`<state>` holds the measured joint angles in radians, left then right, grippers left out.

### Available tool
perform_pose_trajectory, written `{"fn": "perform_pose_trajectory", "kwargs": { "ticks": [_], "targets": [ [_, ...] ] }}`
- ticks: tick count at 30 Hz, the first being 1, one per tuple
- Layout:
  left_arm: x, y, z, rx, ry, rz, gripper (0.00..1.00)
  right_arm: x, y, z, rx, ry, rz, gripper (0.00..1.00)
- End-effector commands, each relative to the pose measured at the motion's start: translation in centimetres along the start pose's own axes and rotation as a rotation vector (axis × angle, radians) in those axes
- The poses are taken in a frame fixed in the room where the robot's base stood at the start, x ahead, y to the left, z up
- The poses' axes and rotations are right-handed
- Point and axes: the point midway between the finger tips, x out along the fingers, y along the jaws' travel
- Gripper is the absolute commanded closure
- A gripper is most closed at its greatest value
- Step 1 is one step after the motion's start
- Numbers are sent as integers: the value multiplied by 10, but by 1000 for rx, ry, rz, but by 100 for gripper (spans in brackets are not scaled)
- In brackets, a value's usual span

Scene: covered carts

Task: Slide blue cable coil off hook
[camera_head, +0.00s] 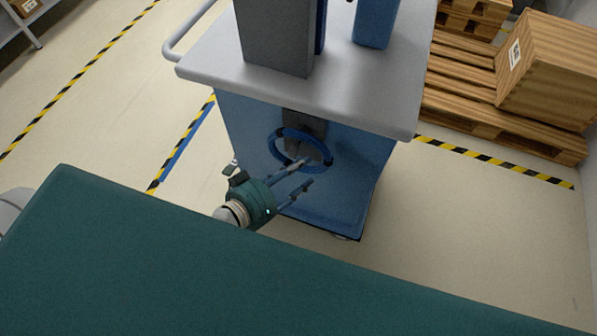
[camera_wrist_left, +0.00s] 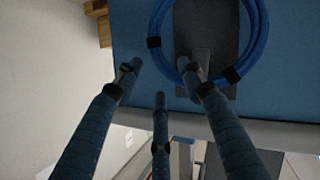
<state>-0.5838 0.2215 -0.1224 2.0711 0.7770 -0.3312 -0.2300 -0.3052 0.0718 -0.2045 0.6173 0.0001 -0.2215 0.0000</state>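The blue cable coil (camera_head: 271,147) hangs as a ring with black ties against the blue front panel of the cart, at a grey hook plate (camera_head: 308,124). The coil also shows at the top of the left wrist view (camera_wrist_left: 263,34), around the dark grey plate (camera_wrist_left: 213,28). My left gripper (camera_head: 306,172) is open, with its fingers spread at the coil's lower part. In the wrist view (camera_wrist_left: 160,74) one fingertip overlaps the inside of the ring and the others lie outside it. I cannot tell whether they touch. My right gripper is out of view.
The cart's grey top (camera_head: 345,95) overhangs the panel above the coil and carries a grey block (camera_head: 276,40) and a blue block (camera_head: 376,22). Wooden pallets with a box (camera_head: 548,70) stand at the right. The floor left of the cart is clear.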

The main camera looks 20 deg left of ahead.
Motion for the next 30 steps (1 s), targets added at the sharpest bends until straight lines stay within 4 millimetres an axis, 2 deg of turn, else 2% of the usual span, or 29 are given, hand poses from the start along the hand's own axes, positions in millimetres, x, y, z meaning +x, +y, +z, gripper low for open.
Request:
{"fn": "perform_pose_trajectory", "kwargs": {
  "ticks": [5, 15, 21, 30],
  "targets": [
    [8, 6, -9, -4, 15, 12, 60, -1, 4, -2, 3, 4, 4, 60],
    [68, 7, -10, -4, 15, 11, 60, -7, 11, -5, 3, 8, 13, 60],
    [95, 6, -8, -3, 12, 10, 60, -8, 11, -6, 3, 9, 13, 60],
    [106, 6, -8, -2, 12, 11, 60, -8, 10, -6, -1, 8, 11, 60]
  ]
}}
